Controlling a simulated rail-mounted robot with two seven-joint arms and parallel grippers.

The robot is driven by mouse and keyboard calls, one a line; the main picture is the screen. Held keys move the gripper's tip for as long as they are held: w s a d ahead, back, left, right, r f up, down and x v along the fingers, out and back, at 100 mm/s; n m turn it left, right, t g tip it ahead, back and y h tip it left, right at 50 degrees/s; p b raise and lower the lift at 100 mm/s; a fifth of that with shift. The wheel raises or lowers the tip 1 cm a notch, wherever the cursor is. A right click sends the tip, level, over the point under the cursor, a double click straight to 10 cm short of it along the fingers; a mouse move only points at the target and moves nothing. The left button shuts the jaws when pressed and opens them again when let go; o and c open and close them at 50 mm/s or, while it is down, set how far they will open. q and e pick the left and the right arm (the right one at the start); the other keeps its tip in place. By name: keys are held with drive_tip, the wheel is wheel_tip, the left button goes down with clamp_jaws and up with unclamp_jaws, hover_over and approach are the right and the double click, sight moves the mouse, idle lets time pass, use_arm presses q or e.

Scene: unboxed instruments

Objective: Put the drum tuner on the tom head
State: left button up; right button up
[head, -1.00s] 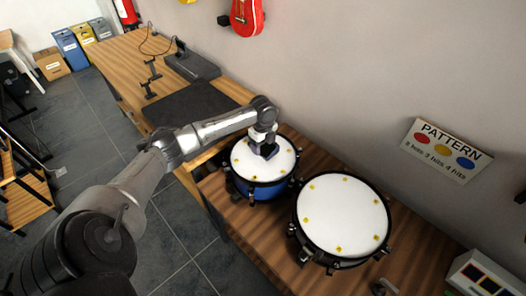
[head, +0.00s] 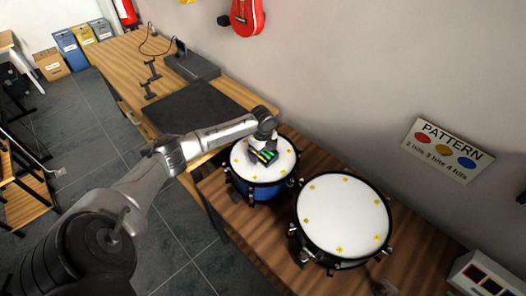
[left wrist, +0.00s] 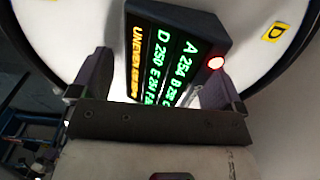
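The drum tuner (head: 267,155) is a dark box with a lit screen, on the white head (head: 282,165) of the smaller blue drum. In the left wrist view the tuner (left wrist: 175,50) shows green and yellow text, including "UNEVEN", and a red light; a "D" tag is on the head beside it. My left gripper (head: 260,150) is right at the tuner, over the drum. Its fingers (left wrist: 160,85) are spread with gaps on both sides of the tuner, so it is open. The tuner's underside is hidden. My right gripper is not in view.
A larger white-headed drum (head: 343,216) stands close on the right. A black mat (head: 187,112) and a grey device (head: 192,68) lie on the bench behind. A PATTERN sign (head: 441,149) and a red guitar (head: 247,16) are at the wall.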

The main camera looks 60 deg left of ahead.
use_arm(q)
wheel_tip(320, 180, up, 12)
drive_tip(key=p, duration=0.1)
drive_tip(key=shift+r+p, duration=0.15)
drive_tip(key=shift+p, duration=0.25)
idle(0.3)
idle(0.9)
idle(0.8)
